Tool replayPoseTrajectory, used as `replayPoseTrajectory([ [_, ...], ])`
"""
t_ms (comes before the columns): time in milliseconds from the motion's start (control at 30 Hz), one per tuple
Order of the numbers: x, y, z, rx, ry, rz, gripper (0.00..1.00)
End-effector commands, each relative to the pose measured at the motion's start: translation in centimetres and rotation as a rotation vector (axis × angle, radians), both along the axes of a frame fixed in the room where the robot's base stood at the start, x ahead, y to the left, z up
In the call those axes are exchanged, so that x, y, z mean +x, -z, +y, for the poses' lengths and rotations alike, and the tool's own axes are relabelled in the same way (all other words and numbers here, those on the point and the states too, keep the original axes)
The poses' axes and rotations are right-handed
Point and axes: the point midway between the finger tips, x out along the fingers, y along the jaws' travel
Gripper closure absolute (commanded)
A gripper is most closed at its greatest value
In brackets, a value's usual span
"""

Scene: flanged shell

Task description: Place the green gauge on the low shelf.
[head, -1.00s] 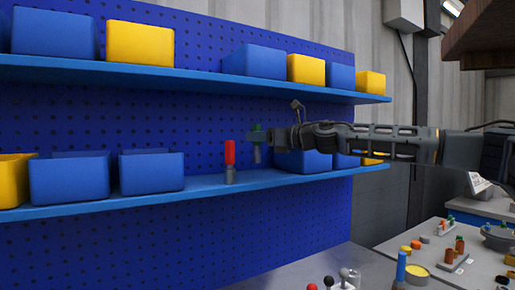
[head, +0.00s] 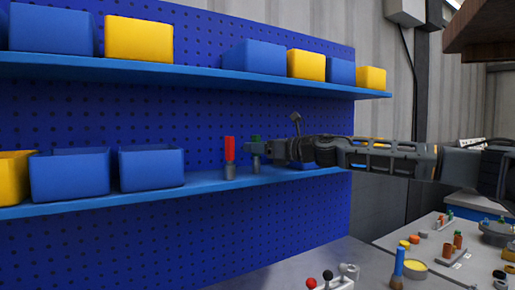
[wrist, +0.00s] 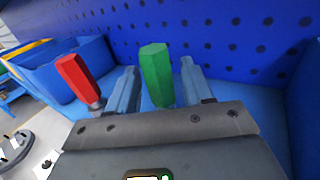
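The green gauge (head: 255,147), a green grip on a grey base, stands upright on the low shelf (head: 205,187), just right of the red gauge (head: 230,155). Its base appears to rest on the shelf. My gripper (head: 254,148) reaches in from the right around its green grip. In the wrist view the green gauge (wrist: 157,75) is between the fingers of my gripper (wrist: 158,85), with narrow gaps beside it, so the fingers look open. Its lower end is hidden there by the gripper body. The red gauge (wrist: 80,80) is left of the left finger.
Blue bins (head: 151,168) stand left on the low shelf, and another is behind my arm. The upper shelf (head: 190,80) with bins runs above. A perforated blue panel (head: 190,235) is behind. A bench (head: 445,262) with small parts lies at lower right.

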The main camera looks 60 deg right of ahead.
Motion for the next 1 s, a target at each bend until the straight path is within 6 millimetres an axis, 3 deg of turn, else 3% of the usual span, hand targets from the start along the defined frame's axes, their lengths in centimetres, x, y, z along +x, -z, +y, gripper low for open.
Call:
replayPoseTrajectory([
  [400, -0.1, -0.6, 0.0, -0.001, 0.000, 0.000, 0.43],
  [800, -7.8, -0.1, 0.0, -0.001, 0.004, -0.001, 0.43],
  [1000, -10.8, -0.2, 0.2, -0.001, 0.001, -0.001, 0.43],
])
